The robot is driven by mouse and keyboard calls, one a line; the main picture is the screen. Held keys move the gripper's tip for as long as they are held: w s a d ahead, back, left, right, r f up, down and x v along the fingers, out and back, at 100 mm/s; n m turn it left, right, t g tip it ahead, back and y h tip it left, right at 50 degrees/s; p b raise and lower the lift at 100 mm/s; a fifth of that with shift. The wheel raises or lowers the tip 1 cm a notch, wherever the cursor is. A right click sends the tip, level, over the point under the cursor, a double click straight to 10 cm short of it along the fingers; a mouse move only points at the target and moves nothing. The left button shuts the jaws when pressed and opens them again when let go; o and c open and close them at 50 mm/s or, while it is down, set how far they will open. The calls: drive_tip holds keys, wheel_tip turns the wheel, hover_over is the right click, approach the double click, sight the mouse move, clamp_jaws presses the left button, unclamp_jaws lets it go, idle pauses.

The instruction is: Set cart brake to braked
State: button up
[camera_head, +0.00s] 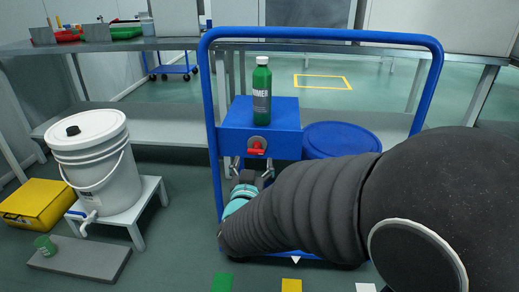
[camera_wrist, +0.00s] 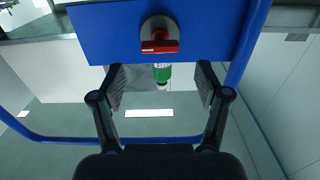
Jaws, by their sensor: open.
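The blue cart (camera_head: 212,100) stands in front of me with a tall tubular handle. On the front of its blue box (camera_head: 232,137) is a small red lever (camera_head: 256,151) on a round grey mount. In the wrist view the red lever (camera_wrist: 160,46) lies roughly horizontal across its mount, on the blue panel (camera_wrist: 105,32). My gripper (camera_head: 246,166) is close in front of and just below the lever. In the wrist view my gripper (camera_wrist: 160,80) is open, its two black fingers apart with nothing between them. No marking for the brake position is readable.
A green bottle (camera_head: 261,95) stands on the blue box. A white bucket (camera_head: 98,165) with a tap stands on a low stand at left. A yellow case (camera_head: 32,203) lies beside it. A workbench (camera_head: 160,44) runs behind.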

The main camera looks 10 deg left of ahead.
sight(256, 152)
drive_tip(key=w, duration=0.6)
drive_tip(key=shift+w+a, duration=0.35)
drive_tip(key=c, duration=1.2)
